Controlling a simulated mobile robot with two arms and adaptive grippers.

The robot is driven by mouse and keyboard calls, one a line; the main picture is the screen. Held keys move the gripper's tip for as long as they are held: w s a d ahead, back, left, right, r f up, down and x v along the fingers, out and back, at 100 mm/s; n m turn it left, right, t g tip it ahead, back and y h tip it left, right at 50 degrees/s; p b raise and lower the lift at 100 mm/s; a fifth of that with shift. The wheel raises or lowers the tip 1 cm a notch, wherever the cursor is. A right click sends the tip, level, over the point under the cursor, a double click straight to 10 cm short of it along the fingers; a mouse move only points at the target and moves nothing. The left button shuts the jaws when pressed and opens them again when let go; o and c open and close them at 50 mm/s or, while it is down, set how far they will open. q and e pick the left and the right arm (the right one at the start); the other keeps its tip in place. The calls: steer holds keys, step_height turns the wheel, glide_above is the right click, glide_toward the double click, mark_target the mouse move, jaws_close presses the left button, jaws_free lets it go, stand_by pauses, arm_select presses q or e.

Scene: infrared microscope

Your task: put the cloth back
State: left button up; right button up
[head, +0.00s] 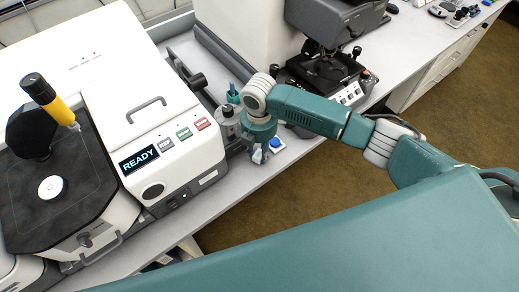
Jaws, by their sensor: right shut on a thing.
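My right gripper (259,153) reaches down at the bench's front edge, to the right of the white instrument. It is shut on a small pale blue-grey thing, which looks like the cloth; the wrist and fingers hide most of it. I cannot tell whether the cloth touches the bench. My left gripper is not in view.
The white instrument (150,105) with a READY display stands left of my gripper. A small blue item (276,144) is just right of the fingers. A grey container (228,122) and teal cup (233,96) stand behind. A dark microscope stage (325,70) is farther right.

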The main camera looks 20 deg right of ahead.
mark_target(259, 154)
steer(key=shift+f, duration=0.15)
steer(key=o, duration=1)
step_height(259, 154, up, 12)
steer(key=shift+a+r+b, duration=0.1)
steer(key=shift+r+b, duration=0.15)
steer(key=shift+b, duration=0.3)
